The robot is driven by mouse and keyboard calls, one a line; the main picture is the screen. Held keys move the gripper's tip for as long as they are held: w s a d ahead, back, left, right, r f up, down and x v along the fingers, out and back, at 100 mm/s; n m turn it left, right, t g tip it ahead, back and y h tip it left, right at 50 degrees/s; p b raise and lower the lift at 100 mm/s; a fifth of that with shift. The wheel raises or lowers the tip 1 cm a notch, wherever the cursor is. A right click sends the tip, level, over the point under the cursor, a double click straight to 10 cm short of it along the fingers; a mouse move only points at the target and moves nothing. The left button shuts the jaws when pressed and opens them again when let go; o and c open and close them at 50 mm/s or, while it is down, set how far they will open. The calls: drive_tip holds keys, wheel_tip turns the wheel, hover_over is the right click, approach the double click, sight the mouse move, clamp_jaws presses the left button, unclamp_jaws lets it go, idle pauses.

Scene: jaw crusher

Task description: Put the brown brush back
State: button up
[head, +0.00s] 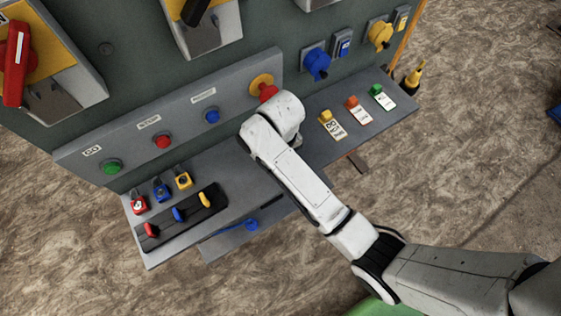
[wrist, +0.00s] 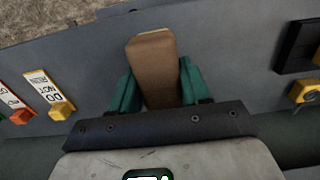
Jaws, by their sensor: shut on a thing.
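The brown brush (wrist: 152,62) shows in the wrist view as a brown block with a paler far edge. My gripper (wrist: 157,80) is shut on it, with one green finger on each side. The brush points away from my wrist, over the grey shelf (wrist: 236,72). I cannot tell whether it touches the shelf. In the head view my white arm hides the fingers and the brush above the middle of the shelf (head: 230,197).
Tagged yellow, orange and green padlocks (head: 352,103) stand right of my arm. Small padlocks (head: 161,192) and a black tray (head: 180,213) stand left. Buttons line the panel behind, with a red knob (head: 267,92) close to my wrist. A blue item (head: 250,225) lies below the shelf.

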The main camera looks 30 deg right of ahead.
drive_tip(key=shift+w+f, duration=0.2)
drive_tip(key=shift+w+d+f, duration=0.1)
drive_tip(key=shift+f, duration=1.6)
drive_tip(key=o, duration=0.9)
drive_tip(key=shift+f, duration=0.1)
wheel_tip(320, 180, up, 12)
drive_tip(key=shift+r+p, duration=0.15)
drive_tip(key=shift+p, duration=0.65)
